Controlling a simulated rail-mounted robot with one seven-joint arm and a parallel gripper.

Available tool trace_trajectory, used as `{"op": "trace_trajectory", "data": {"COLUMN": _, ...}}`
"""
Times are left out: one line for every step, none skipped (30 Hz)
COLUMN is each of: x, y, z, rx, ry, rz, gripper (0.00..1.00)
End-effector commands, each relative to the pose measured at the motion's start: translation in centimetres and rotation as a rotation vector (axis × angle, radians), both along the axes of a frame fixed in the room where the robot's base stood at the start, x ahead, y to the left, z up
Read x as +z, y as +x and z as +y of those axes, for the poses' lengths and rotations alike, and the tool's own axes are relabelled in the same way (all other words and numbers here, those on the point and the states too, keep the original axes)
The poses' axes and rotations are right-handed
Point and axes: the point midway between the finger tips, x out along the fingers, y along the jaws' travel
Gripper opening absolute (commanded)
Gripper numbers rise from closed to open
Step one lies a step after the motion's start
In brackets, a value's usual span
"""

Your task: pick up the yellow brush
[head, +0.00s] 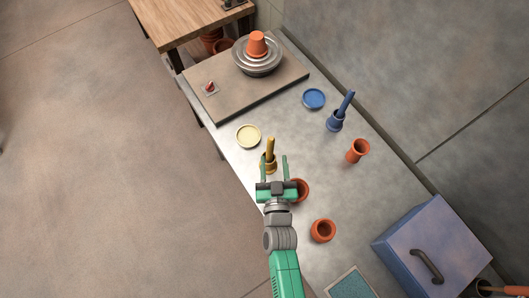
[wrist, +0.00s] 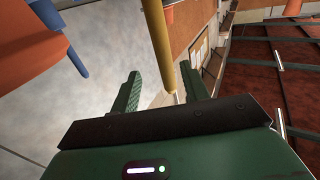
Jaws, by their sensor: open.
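In the wrist view the yellow brush (wrist: 160,45) shows as a rod running down from the top edge, in line with the gap between my fingers. My gripper (head: 274,160) is open, with its fingers apart around the brush as seen from the head. In the wrist view my gripper (wrist: 160,75) shows a green finger on each side of the rod. I see no contact, and the exact depth between brush and fingers is hard to tell.
A terracotta cup (head: 302,190) sits close to the right of my gripper, partly hidden.

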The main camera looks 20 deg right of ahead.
Motion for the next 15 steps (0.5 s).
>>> {"op": "trace_trajectory", "data": {"x": 0.0, "y": 0.6, "z": -0.1, "rx": 0.000, "ry": 0.000, "rz": -0.002, "gripper": 0.45}}
{"op": "trace_trajectory", "data": {"x": 0.0, "y": 0.7, "z": -0.2, "rx": 0.000, "ry": 0.001, "rz": -0.001, "gripper": 0.45}}
{"op": "trace_trajectory", "data": {"x": 0.0, "y": 0.7, "z": -0.2, "rx": 0.000, "ry": 0.001, "rz": 0.000, "gripper": 0.45}}
{"op": "trace_trajectory", "data": {"x": 0.1, "y": 0.9, "z": -0.2, "rx": 0.001, "ry": 0.001, "rz": 0.000, "gripper": 0.45}}
{"op": "trace_trajectory", "data": {"x": 0.1, "y": 1.3, "z": -0.3, "rx": 0.001, "ry": 0.001, "rz": -0.001, "gripper": 0.45}}
{"op": "trace_trajectory", "data": {"x": 0.1, "y": 2.1, "z": -0.3, "rx": 0.001, "ry": 0.001, "rz": -0.003, "gripper": 0.45}}
{"op": "trace_trajectory", "data": {"x": 0.1, "y": 2.7, "z": -0.4, "rx": 0.001, "ry": 0.001, "rz": -0.003, "gripper": 0.45}}
{"op": "trace_trajectory", "data": {"x": 0.1, "y": 3.3, "z": -0.5, "rx": 0.001, "ry": 0.002, "rz": -0.003, "gripper": 0.45}}
{"op": "trace_trajectory", "data": {"x": 0.1, "y": 4.0, "z": -0.6, "rx": 0.001, "ry": 0.002, "rz": -0.003, "gripper": 0.45}}
{"op": "trace_trajectory", "data": {"x": -0.1, "y": 4.4, "z": -0.8, "rx": 0.001, "ry": 0.001, "rz": -0.003, "gripper": 0.45}}
{"op": "trace_trajectory", "data": {"x": -0.1, "y": 4.8, "z": -1.0, "rx": 0.001, "ry": 0.001, "rz": -0.003, "gripper": 0.45}}
{"op": "trace_trajectory", "data": {"x": -0.1, "y": 5.2, "z": -1.1, "rx": 0.001, "ry": 0.002, "rz": -0.001, "gripper": 0.45}}
{"op": "trace_trajectory", "data": {"x": -0.1, "y": 5.5, "z": -1.2, "rx": 0.001, "ry": 0.001, "rz": 0.000, "gripper": 0.45}}
{"op": "trace_trajectory", "data": {"x": 0.0, "y": 5.6, "z": -1.3, "rx": 0.001, "ry": 0.002, "rz": -0.001, "gripper": 0.45}}
{"op": "trace_trajectory", "data": {"x": 0.0, "y": 5.8, "z": -1.3, "rx": 0.001, "ry": 0.002, "rz": -0.001, "gripper": 0.45}}
